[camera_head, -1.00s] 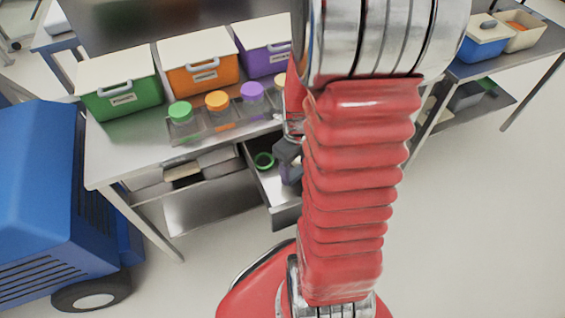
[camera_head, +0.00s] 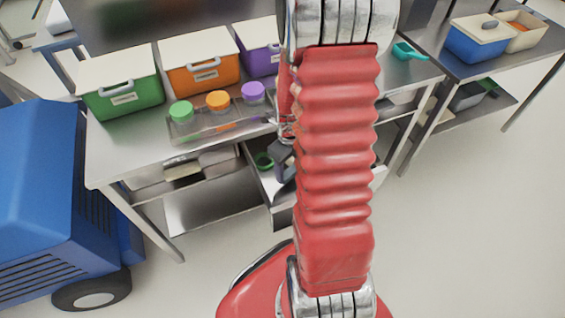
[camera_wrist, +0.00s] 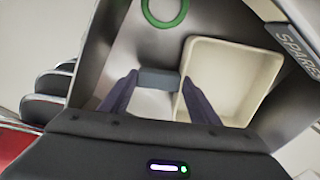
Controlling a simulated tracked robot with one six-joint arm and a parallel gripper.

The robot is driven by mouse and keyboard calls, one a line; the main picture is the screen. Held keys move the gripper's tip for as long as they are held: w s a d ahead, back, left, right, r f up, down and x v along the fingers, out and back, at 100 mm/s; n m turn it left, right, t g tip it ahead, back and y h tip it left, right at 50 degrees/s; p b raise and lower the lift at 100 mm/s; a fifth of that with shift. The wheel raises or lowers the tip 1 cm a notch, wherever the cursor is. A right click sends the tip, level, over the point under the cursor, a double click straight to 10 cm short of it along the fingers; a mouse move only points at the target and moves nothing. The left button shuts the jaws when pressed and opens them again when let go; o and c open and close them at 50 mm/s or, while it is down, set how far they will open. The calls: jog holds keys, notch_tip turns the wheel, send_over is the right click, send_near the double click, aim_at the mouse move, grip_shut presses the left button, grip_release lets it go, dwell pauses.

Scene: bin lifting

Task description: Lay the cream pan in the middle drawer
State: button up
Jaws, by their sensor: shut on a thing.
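The cream pan (camera_wrist: 228,78), a square shallow tray, shows in the wrist view within the outline of the open drawer. My gripper (camera_wrist: 160,80) has a grey block between its fingertips that meets the pan's left wall and looks like its grip. I cannot tell whether the pan's base rests on the drawer floor. The drawer (camera_wrist: 92,45) has metal walls and a front marked "SPARES". In the head view the drawer (camera_head: 285,217) is pulled out under the bench. My gripper (camera_head: 282,160) is over it there, and my arm hides the pan.
A green ring (camera_wrist: 165,8) lies in the drawer, at the far end in the wrist view. The bench (camera_head: 112,165) holds green, orange and purple bins and lidded jars. A teal scoop (camera_head: 408,51) lies at the bench's right. A blue machine (camera_head: 40,190) stands left.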

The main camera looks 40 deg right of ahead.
jog(key=w, duration=0.1)
jog(key=w+d, duration=0.1)
jog(key=w, duration=0.1)
jog(key=shift+w+f, duration=0.2)
jog(key=shift+w, duration=0.05)
jog(key=shift+f, duration=0.55)
jog(key=o, duration=1)
jog(key=shift+o, duration=0.2)
notch_tip(320, 180, up, 12)
